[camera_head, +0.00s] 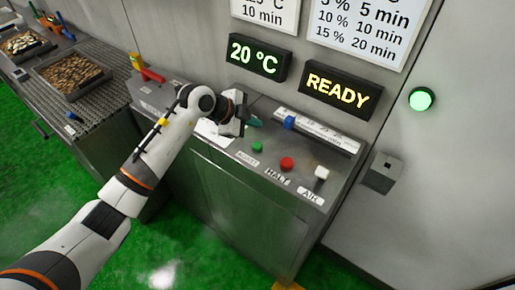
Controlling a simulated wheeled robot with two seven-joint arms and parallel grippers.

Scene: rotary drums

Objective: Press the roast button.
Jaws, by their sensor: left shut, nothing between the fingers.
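The control panel (270,178) is the top of a grey metal cabinet. On it stand a green button (257,147) with a label that seems to read ROAST, a red button (287,164) labelled HALT and a white button (321,173) labelled AIR. My left gripper (254,122) is shut and empty, above the panel, up and slightly left of the green button and apart from it in the picture. My right gripper is not in view.
A slide scale with a blue knob (289,122) lies along the panel's back. Displays read 20 °C (254,57) and READY (341,91). A green lamp (421,99) glows on the wall. Trays of beans (44,70) and a red-handled lever (150,74) are at left.

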